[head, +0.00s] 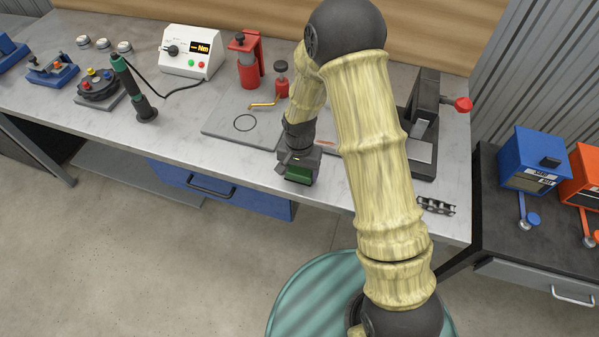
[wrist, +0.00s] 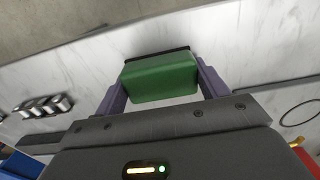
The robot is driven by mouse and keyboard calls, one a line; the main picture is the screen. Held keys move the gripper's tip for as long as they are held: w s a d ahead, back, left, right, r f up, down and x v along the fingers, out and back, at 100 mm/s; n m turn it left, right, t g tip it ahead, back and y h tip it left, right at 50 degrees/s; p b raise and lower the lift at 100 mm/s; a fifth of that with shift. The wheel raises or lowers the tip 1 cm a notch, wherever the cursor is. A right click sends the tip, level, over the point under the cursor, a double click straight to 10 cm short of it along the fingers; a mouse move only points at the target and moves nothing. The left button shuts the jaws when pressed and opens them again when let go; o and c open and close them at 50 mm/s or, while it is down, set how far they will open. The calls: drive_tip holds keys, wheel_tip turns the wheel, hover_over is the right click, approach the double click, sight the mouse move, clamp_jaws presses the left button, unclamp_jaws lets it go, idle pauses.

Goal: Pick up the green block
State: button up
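The green block (wrist: 162,80) sits between the two purple-grey fingers of my gripper (wrist: 160,72) in the wrist view. A finger lies against each side of it, so my gripper looks shut on it. A dark strip runs along the block's far edge. In the head view the green block (head: 299,175) shows just below my gripper (head: 298,163), near the front edge of the workbench (head: 225,135). I cannot tell whether the block is clear of the benchtop.
A grey plate (head: 222,120) with a ring mark lies left of my gripper. A red device (head: 246,68) stands behind it. A black press with a red knob (head: 425,115) and a chain piece (head: 436,207) are at the right. Bare benchtop lies left of the plate.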

sight(300, 169)
drive_tip(key=shift+c, duration=0.8)
wheel_tip(300, 169, up, 10)
drive_tip(key=shift+b, duration=0.85)
drive_tip(key=o, duration=0.3)
drive_tip(key=shift+c, duration=1.1)
drive_tip(key=shift+f, duration=0.1)
